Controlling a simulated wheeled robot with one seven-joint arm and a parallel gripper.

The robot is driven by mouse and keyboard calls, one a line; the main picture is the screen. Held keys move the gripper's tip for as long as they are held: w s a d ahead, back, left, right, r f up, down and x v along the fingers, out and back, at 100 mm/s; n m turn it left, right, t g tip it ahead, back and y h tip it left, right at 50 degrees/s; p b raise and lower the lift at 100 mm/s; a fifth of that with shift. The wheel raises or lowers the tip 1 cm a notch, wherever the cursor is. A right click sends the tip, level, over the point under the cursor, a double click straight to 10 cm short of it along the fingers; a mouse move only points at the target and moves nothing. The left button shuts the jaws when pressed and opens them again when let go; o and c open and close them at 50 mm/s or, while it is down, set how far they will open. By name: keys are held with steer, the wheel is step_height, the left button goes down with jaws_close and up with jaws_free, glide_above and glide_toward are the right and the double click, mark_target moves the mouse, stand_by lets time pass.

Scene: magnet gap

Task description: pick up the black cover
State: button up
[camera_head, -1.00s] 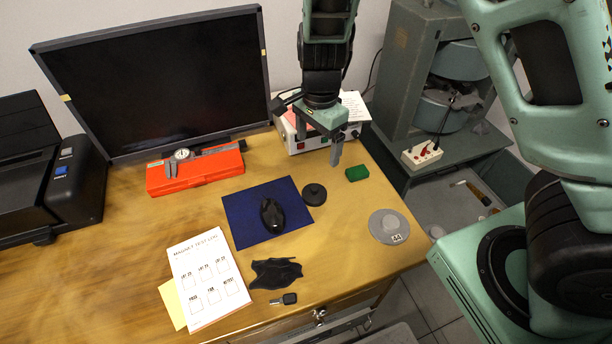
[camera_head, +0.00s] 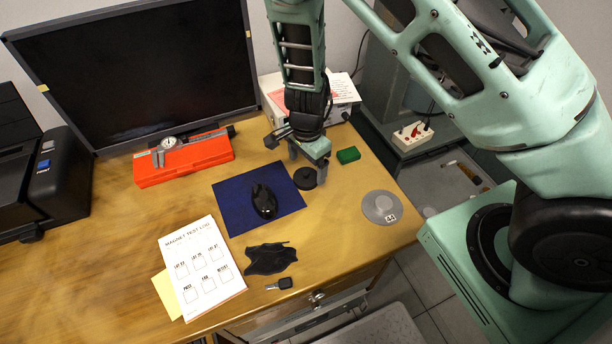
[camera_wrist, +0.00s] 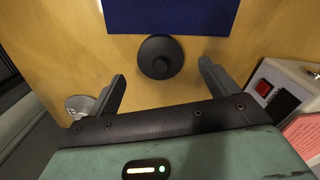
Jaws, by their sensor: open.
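The black cover is a round disc with a small knob in its middle. In the head view the black cover (camera_head: 306,179) lies flat on the wooden table, by the right edge of the blue mat (camera_head: 232,212). My gripper (camera_head: 308,166) is above it and partly hides it. In the wrist view the cover (camera_wrist: 160,57) shows whole, in line with the space between the two fingertips. My gripper (camera_wrist: 162,72) is open and empty, with a finger on either side of the cover in the picture. I see no contact with it.
A black mouse (camera_head: 263,201) sits on the mat. A black crumpled piece (camera_head: 268,259) and a key (camera_head: 280,284) lie in front. A white box (camera_wrist: 290,98) stands close on the wrist view's right.

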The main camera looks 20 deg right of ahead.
mark_target(306, 172)
steer(key=shift+f, duration=1.85)
steer(key=c, duration=1.1)
steer(key=shift+o, duration=0.2)
steer(key=shift+r, duration=0.1)
